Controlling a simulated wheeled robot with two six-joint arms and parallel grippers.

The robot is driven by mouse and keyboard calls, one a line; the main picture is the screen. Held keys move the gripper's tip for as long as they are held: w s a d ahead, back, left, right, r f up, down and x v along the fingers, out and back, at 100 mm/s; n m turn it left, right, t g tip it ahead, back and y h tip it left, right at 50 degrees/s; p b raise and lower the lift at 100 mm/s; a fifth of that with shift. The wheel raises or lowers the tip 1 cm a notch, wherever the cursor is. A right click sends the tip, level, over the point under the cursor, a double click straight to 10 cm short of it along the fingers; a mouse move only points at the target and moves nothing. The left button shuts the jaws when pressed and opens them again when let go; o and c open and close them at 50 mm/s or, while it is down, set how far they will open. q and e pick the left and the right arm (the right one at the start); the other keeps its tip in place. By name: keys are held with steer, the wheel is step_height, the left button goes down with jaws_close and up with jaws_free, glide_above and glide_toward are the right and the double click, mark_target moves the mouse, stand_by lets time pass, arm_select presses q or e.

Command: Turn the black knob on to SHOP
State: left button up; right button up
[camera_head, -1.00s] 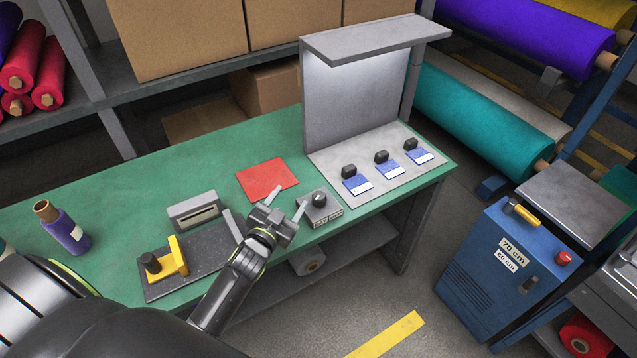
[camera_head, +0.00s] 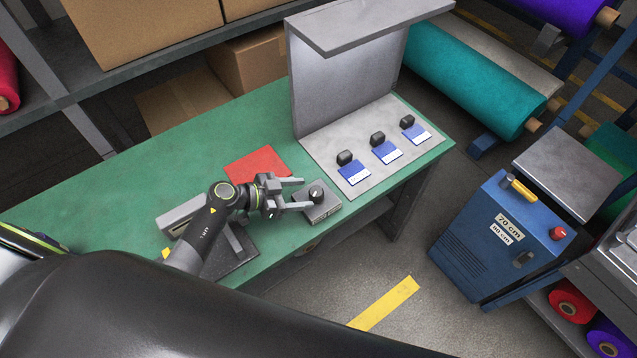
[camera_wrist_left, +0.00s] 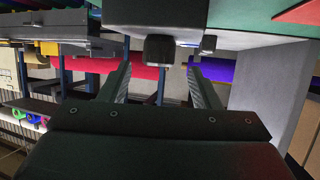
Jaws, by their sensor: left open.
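The black knob (camera_head: 316,194) sits on top of a small grey box (camera_head: 323,211) near the front edge of the green table. The box has white labels on its front, too small to read. My left gripper (camera_head: 305,194) is open, its two fingers pointing right toward the knob from its left side. In the left wrist view the picture is upside down, and the knob (camera_wrist_left: 158,48) hangs from the box between the open fingers, apart from both. The knob's pointer direction is hard to tell. My right gripper is not in view.
A red felt sheet (camera_head: 258,166) lies behind the gripper. A grey lit stand (camera_head: 346,75) has three dark knobs with blue and white cards on its base. A blue cabinet (camera_head: 500,250) stands to the right. Open floor (camera_head: 400,265) lies in front of the table.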

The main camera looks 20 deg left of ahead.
mark_target(313, 193)
arm_select(q)
steer(key=x, duration=0.6)
steer(key=shift+d, duration=0.1)
steer(key=shift+w+d+f, duration=0.15)
steer(key=shift+w+d, duration=0.1)
steer(key=shift+d, duration=0.1)
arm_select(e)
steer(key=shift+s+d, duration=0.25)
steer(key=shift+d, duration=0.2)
arm_select(q)
steer(key=c, duration=1)
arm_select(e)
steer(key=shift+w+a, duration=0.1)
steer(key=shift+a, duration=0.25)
